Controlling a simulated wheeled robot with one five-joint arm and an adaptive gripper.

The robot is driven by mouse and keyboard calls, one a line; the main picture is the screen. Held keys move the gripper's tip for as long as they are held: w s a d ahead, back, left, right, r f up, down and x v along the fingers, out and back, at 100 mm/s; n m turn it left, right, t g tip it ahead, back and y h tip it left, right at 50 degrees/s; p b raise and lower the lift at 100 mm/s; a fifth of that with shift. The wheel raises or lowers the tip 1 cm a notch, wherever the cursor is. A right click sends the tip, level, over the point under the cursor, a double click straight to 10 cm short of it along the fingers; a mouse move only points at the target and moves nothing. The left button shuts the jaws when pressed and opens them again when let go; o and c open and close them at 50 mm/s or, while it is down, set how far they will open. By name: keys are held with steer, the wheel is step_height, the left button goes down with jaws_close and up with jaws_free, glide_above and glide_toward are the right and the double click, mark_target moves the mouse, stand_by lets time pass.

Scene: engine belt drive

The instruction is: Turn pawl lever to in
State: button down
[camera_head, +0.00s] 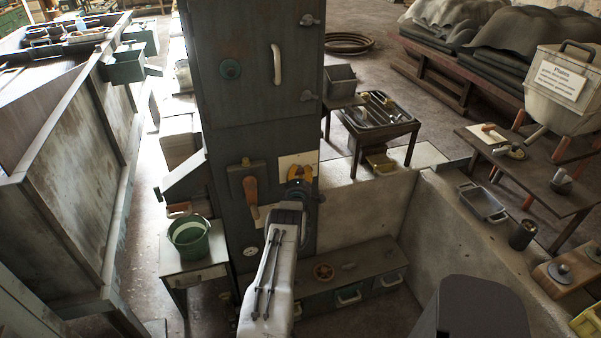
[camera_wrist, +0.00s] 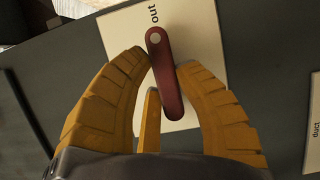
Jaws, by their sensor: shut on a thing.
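The pawl lever (camera_wrist: 166,75) is a dark red bar with a pale round pivot at its upper end. It lies over a cream plate (camera_wrist: 198,32), and the word "out" stands beside the pivot end. My gripper (camera_wrist: 163,60) has its yellow fingers on both sides of the lever, shut on it. The lever's free end points down toward my palm in the wrist view. In the head view my gripper (camera_head: 302,178) is at the front of the dark cabinet, over the cream plate (camera_head: 288,160). There my gripper and arm hide the lever. No "in" mark is readable.
The tall dark cabinet (camera_head: 250,95) carries a wooden-handled lever (camera_head: 250,190) just left of my gripper. A low drawer bench (camera_head: 365,268) stands below right. A green bucket (camera_head: 190,238) sits on a small table at left. A "duct" label (camera_wrist: 314,132) shows at the wrist view's right edge.

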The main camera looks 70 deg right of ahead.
steer(key=b, duration=0.3)
steer(key=shift+d+f, duration=0.1)
steer(key=shift+f, duration=0.15)
steer(key=n+b, duration=0.1)
steer(key=b, duration=0.6)
steer(key=shift+n+h, duration=0.3)
steer(key=shift+b, duration=0.55)
steer(key=shift+w+n+b, duration=0.1)
steer(key=shift+n+b, duration=0.2)
steer(key=shift+b, duration=0.15)
steer(key=shift+r+n+h+b, duration=0.2)
steer(key=shift+n+h+b, duration=0.1)
steer(key=shift+b, duration=0.05)
steer(key=shift+r+t, duration=0.1)
steer(key=shift+t, duration=0.2)
steer(key=c, duration=0.9)
jaws_free()
